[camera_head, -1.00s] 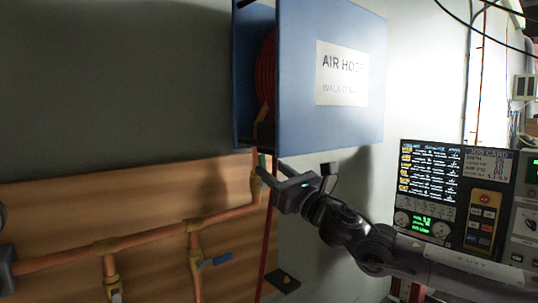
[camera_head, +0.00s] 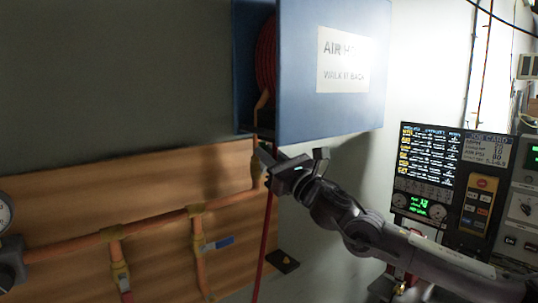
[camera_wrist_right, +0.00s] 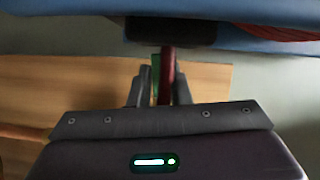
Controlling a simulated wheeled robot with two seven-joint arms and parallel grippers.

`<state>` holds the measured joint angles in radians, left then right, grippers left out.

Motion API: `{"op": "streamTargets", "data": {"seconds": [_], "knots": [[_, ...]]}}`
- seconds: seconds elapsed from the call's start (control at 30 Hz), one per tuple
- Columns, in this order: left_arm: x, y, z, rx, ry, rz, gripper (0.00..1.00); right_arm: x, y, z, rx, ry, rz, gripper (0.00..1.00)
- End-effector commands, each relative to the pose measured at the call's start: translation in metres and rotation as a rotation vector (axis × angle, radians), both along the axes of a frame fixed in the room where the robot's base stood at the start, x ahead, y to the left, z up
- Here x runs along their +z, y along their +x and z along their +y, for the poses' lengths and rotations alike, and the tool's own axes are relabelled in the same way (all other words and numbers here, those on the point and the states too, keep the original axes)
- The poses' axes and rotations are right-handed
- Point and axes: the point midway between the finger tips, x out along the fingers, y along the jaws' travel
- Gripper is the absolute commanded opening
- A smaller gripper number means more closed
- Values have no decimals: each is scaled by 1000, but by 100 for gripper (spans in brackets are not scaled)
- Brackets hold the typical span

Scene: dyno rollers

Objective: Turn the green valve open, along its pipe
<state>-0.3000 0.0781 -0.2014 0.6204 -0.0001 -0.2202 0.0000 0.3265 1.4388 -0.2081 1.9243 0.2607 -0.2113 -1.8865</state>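The green valve shows only as a thin green strip (camera_wrist_right: 154,93) between my right gripper's fingers in the right wrist view. In the head view my gripper hides it, at the right end of the copper pipe (camera_head: 165,222). My right gripper (camera_head: 262,158) is at the wooden board's right edge, below the blue hose box. Its fingers (camera_wrist_right: 162,92) are apart in the wrist view, with the green strip near the left finger. Whether they touch the valve cannot be told. My left gripper is out of view.
The blue hose box (camera_head: 300,110) overhangs closely above my gripper. A red hose (camera_head: 268,235) hangs down beside it and appears between the fingers in the wrist view. A blue handle (camera_head: 220,242) and a red handle (camera_head: 125,284) sit on lower branches. A control panel (camera_head: 425,165) stands at right.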

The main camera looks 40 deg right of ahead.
Motion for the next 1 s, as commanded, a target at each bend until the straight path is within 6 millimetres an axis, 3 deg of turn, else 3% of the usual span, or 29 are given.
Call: {"op": "streamTargets", "data": {"seconds": [0.3, 0.6, 0.93, 0.97, 1.0], "knots": [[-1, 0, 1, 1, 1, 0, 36, 0, 0, 0, -1, 1, 0, 0], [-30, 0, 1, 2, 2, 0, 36, -2, 0, -6, 0, 129, 5, 0], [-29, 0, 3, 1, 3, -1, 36, 1, 1, -7, -1, 151, 11, 0], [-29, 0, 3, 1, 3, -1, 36, 1, 1, -7, -1, 151, 11, 18], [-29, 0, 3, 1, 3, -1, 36, 1, 1, -7, -1, 151, 11, 23]]}}
